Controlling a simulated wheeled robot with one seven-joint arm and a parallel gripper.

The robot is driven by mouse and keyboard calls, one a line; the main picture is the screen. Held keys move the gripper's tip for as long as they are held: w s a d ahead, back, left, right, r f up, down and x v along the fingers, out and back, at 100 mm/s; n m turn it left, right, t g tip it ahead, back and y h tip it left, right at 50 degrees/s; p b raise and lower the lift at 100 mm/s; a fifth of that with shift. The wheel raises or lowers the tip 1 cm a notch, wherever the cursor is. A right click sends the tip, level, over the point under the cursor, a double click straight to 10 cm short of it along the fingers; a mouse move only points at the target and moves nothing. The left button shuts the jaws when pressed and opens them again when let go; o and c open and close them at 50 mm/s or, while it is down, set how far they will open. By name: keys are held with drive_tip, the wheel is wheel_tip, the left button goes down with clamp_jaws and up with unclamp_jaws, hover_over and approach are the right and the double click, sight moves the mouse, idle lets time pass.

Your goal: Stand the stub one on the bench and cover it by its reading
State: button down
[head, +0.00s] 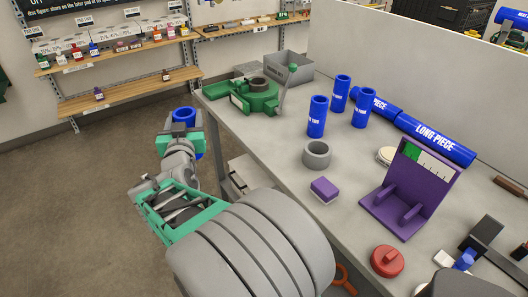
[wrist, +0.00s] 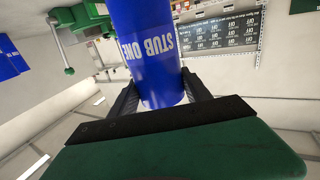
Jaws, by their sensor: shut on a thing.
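My gripper (head: 185,130) is out over the floor, left of the bench (head: 262,143). It is shut on a blue tube, stub one (head: 184,114), whose end shows above the jaws. In the wrist view stub one (wrist: 148,45) sits between the two dark fingers, its white lettering upside down. On the bench a purple stand (head: 412,200) bears a green and white scale; its reading is too small to tell. A red round cap-like piece (head: 387,262), a grey ring (head: 317,154) and a pale disc (head: 385,156) are near it.
Three blue tubes (head: 317,118) stand upright mid-bench, beside the lying long piece (head: 435,140). A green clamp device (head: 254,98) and a grey bin (head: 292,68) fill the far end. A purple and white block (head: 325,190) is near the front edge. Some bare bench lies between.

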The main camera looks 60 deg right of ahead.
drive_tip(key=s+d+r+m+g+h+b, duration=0.1)
drive_tip(key=s+d+r+m+g, duration=0.2)
drive_tip(key=s, duration=0.4)
drive_tip(key=s+d+r+m+g+h+b, duration=0.1)
drive_tip(key=s+d+m+g+h, duration=0.15)
drive_tip(key=s+d+g, duration=0.35)
drive_tip(key=s+d+r+m+g+b, duration=0.1)
drive_tip(key=s+d+r+m+g, duration=0.15)
drive_tip(key=s, duration=0.55)
drive_tip(key=w+d+f+p, duration=0.1)
drive_tip(key=w+d+f, duration=0.1)
drive_tip(key=d+f, duration=0.4)
drive_tip(key=w+d+f+p, duration=0.1)
drive_tip(key=w+d+f, duration=0.2)
drive_tip(key=d+f, duration=0.3)
drive_tip(key=shift+d+f+m+g+p, duration=0.3)
drive_tip(key=shift+f+g+p, duration=0.05)
drive_tip(key=shift+f, duration=0.6)
drive_tip(key=shift+c, duration=2.4)
unclamp_jaws()
drive_tip(key=shift+r, duration=0.1)
